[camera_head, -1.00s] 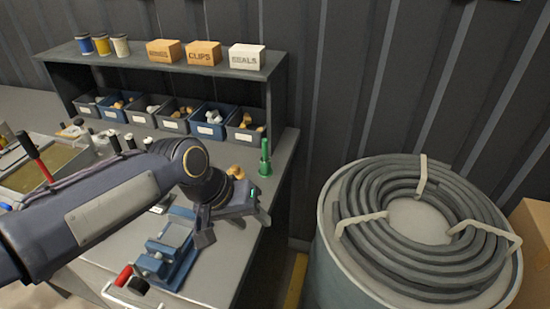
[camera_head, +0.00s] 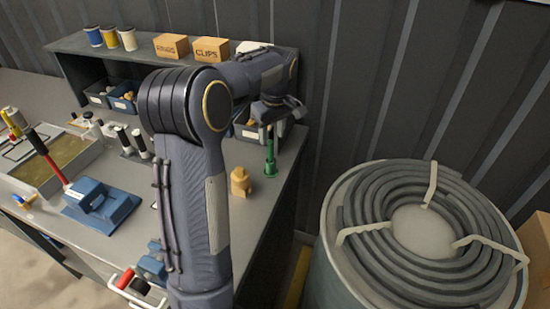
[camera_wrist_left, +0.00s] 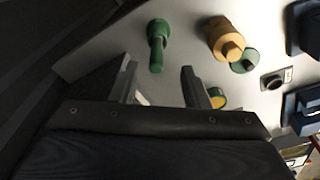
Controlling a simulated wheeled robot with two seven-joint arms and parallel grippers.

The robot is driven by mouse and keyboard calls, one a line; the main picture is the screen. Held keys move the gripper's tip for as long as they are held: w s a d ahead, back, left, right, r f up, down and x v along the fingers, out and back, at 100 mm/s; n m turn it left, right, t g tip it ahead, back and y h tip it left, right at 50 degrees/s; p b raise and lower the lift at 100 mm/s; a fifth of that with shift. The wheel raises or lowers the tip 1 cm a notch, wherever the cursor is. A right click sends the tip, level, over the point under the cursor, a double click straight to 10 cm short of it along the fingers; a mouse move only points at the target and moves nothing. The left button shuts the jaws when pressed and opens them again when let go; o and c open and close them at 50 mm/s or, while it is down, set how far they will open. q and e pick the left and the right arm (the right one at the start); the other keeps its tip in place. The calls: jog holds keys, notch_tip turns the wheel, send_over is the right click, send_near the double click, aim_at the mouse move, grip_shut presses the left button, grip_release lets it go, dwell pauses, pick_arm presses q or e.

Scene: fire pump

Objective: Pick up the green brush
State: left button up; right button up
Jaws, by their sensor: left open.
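The green brush (camera_head: 270,157) stands upright near the right end of the grey workbench. My left gripper (camera_head: 277,106) is above the brush, in front of the shelf's right end, and holds nothing. In the left wrist view, the brush (camera_wrist_left: 157,42) lies just beyond the two fingertips, roughly between their lines and apart from them. The left gripper (camera_wrist_left: 158,76) is open in that view. My left arm hides the middle of the bench in the head view. My right gripper does not show.
A brass fitting (camera_head: 240,182) stands left of the brush; it also shows in the wrist view (camera_wrist_left: 224,40). The shelf (camera_head: 67,76) with boxes and bins is behind. A blue tool (camera_head: 100,202) sits left. A hose drum (camera_head: 345,260) stands right, beyond a gap.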

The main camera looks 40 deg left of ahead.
aim_at(270, 149)
pick_arm(q)
jog(key=f, duration=0.2)
jog(key=a+f, duration=0.1)
jog(key=f, duration=0.2)
jog(key=w+f+p, duration=0.1)
jog(key=f, duration=0.1)
jog(key=shift+a+f, duration=0.25)
jog(key=shift+f, duration=0.1)
grip_shut()
